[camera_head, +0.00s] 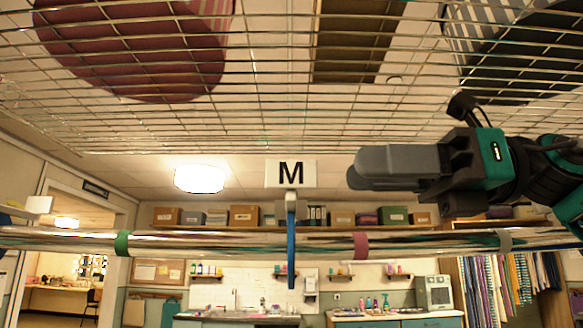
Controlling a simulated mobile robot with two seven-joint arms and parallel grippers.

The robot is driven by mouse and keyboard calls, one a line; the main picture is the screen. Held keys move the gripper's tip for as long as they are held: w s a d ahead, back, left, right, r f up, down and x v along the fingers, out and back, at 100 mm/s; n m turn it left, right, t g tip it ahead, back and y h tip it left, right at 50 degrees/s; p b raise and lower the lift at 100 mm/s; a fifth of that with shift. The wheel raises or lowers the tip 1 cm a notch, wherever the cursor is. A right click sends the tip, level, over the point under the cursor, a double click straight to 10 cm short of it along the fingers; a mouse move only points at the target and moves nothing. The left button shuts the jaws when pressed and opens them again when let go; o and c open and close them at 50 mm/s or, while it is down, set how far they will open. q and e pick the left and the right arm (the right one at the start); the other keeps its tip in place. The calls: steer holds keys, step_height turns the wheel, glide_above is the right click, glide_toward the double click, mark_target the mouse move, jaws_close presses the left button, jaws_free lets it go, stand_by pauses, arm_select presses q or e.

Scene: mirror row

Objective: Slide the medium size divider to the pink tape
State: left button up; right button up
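The medium size divider is a white tag marked M (290,173) with a blue strip (291,245) hanging below it. It sits at the shiny horizontal rail (200,241), between the green tape and the pink tape. The pink tape (361,246) is a band around the rail, to the right of the divider. My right gripper (362,172) comes in from the right, above the rail and right of the tag, apart from it. Its grey fingers overlap in this view, so any gap between them is hidden. My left gripper is not in view.
The rail between divider and pink tape is clear. Counters and hanging cloths are far behind.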

mark_target(291, 189)
steer(key=a, duration=0.8)
steer(key=shift+w+a+p, duration=0.1)
steer(key=shift+a+p, duration=0.3)
jaws_close()
